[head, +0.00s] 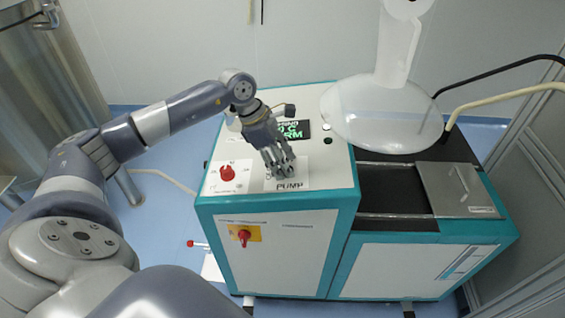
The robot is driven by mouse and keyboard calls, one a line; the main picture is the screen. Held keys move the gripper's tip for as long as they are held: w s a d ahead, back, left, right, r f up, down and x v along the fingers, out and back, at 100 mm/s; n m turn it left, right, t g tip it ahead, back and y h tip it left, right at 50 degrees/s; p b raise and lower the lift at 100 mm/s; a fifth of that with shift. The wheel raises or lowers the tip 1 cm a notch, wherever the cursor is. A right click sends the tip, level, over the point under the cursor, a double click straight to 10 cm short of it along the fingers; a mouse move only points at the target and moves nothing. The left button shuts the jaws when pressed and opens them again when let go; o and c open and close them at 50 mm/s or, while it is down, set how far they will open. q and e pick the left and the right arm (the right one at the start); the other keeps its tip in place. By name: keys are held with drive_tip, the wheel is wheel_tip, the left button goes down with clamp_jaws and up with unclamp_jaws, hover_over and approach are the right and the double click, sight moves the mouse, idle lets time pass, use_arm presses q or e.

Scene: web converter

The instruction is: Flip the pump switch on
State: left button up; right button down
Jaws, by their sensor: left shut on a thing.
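The pump switch's white plate, with the label PUMP (289,187), lies on top of the teal and white machine (335,170). My left gripper (279,171) is over this plate, its fingers pointing down. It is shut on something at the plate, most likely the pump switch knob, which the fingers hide. I cannot tell which way the switch is turned. My right gripper does not show.
A red knob (228,173) sits on a plate left of my gripper. A small screen with green text (293,130) is behind it. A red switch on yellow (243,235) is on the front panel.

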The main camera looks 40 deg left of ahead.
use_arm(q)
drive_tip(key=o, duration=1.1)
drive_tip(key=shift+c, duration=0.2)
drive_tip(key=v, duration=1.2)
drive_tip(key=shift+s+d, duration=0.1)
